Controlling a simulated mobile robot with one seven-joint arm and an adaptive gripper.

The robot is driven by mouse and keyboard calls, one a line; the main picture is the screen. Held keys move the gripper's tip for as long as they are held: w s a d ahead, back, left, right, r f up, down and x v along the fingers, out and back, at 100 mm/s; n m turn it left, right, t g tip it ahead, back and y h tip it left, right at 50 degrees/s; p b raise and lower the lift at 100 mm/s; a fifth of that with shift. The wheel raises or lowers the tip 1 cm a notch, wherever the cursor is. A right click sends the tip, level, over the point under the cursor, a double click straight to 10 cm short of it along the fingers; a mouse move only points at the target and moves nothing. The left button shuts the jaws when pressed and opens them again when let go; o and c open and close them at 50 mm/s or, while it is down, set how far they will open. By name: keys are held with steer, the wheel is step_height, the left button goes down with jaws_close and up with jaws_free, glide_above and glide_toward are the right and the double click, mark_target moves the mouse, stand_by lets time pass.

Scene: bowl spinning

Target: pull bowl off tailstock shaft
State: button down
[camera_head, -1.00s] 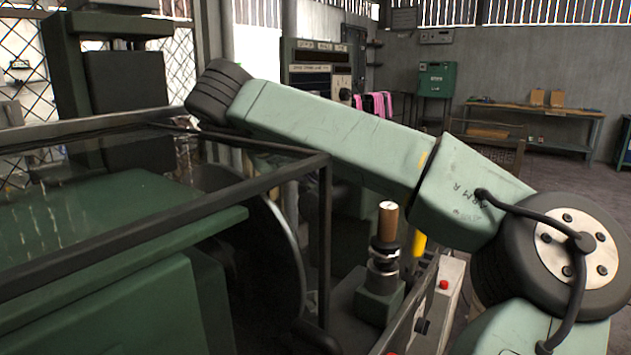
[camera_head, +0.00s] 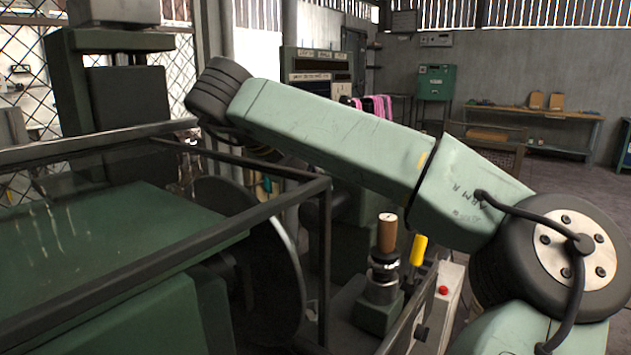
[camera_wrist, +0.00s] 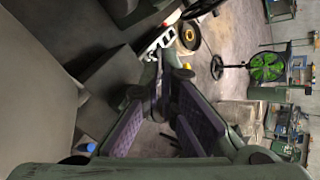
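A large dark disc with a bright metal rim (camera_head: 291,265) stands upright behind the guard frame in the head view. I cannot tell whether it is the bowl. A metal post with a brown wooden top (camera_head: 387,235) stands to its right on a green block, possibly part of the tailstock. No shaft is clearly seen. In the head view my gripper is hidden behind the guard and the arm.
A dark guard frame (camera_head: 322,250) with a clear panel edges the green machine (camera_head: 75,240). A white control box with a red button (camera_head: 445,292) is to the right of the post. A workbench (camera_head: 545,112) stands at the far wall. A green fan (camera_wrist: 266,67) stands on open floor.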

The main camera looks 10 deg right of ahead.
steer(key=shift+r+p, duration=2.65)
steer(key=shift+r, duration=0.75)
